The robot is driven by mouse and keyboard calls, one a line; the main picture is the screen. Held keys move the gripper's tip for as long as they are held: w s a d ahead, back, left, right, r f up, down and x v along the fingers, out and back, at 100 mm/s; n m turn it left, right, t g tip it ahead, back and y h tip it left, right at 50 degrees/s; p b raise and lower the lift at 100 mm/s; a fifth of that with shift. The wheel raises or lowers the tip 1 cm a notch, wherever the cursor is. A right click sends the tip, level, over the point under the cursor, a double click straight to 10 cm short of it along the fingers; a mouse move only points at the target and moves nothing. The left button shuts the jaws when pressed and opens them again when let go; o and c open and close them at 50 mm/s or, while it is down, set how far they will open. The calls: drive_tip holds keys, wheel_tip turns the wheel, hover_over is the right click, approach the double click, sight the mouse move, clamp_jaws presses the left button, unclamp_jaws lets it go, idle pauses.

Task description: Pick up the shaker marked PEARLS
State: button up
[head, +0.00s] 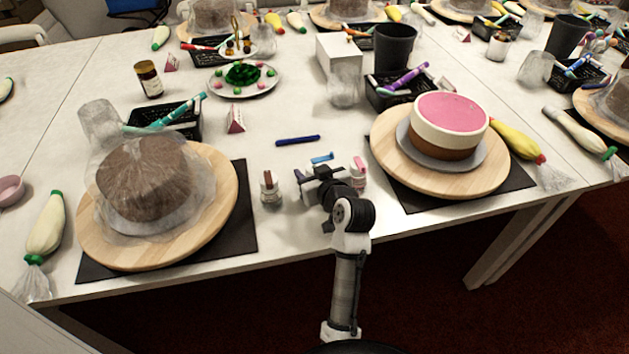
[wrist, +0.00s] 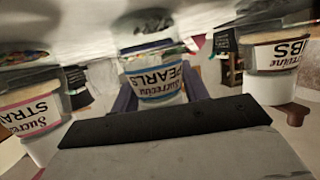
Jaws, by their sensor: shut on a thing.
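The shaker marked PEARLS (wrist: 157,82) is in the middle of the wrist view. In the head view my gripper (head: 328,182) is at the front of the table between the two turntables and hides most of this shaker. I cannot tell whether the shaker touches the table.
A brown-labelled shaker (head: 269,188), whose label ends in IBS (wrist: 290,50), stands on one side. A pink-labelled shaker (head: 358,174), reading STRA (wrist: 35,120), stands close on the other. A blue pen (head: 298,140) lies behind. Turntables (head: 225,200) (head: 492,180) flank the spot.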

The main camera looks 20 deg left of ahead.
drive_tip(key=shift+c, duration=0.7)
